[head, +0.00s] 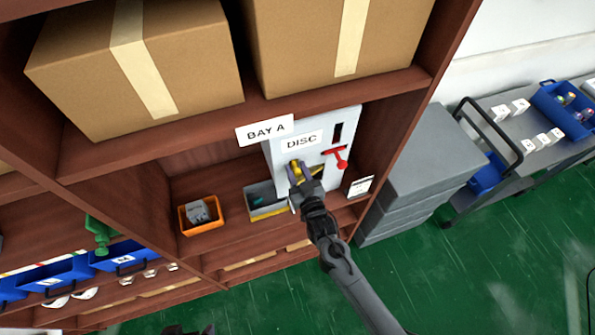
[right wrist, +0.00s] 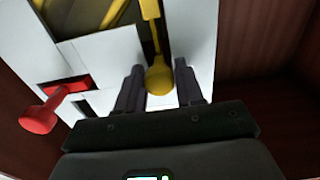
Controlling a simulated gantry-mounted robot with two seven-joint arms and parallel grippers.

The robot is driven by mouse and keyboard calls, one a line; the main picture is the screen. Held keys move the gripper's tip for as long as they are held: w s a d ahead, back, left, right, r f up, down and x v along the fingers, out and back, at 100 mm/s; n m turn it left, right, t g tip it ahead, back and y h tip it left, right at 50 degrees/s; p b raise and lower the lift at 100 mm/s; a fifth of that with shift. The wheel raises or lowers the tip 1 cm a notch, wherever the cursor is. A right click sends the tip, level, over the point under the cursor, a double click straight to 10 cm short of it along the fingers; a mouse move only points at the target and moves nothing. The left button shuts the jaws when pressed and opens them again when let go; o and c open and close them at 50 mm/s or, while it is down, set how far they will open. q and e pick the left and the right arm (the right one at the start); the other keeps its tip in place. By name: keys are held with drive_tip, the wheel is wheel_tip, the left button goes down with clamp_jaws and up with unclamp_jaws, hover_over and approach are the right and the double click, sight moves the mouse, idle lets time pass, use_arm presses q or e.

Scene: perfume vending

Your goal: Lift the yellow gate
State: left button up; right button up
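The yellow gate shows in the right wrist view as a yellow bar ending in a round knob (right wrist: 159,78), on the front of a white dispenser labelled DISC (head: 345,123). In the head view a bit of its yellow (head: 296,165) shows by my fingers. My right gripper (right wrist: 160,72) has one finger on each side of the knob, with no clear gap at its sides. It also shows in the head view (head: 300,170), in front of the dispenser. At the bottom edge of the head view, dark parts seem to be my left gripper (head: 190,330), mostly cut off.
A red lever (head: 340,160) sticks out just right of the gate. A brown shelf with cardboard boxes (head: 135,65) is above. Grey crates (head: 430,150) stand right.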

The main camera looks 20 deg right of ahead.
drive_tip(key=shift+o, duration=1.4)
drive_tip(key=s+b, duration=0.2)
drive_tip(key=s, duration=0.9)
drive_tip(key=shift+a, duration=0.15)
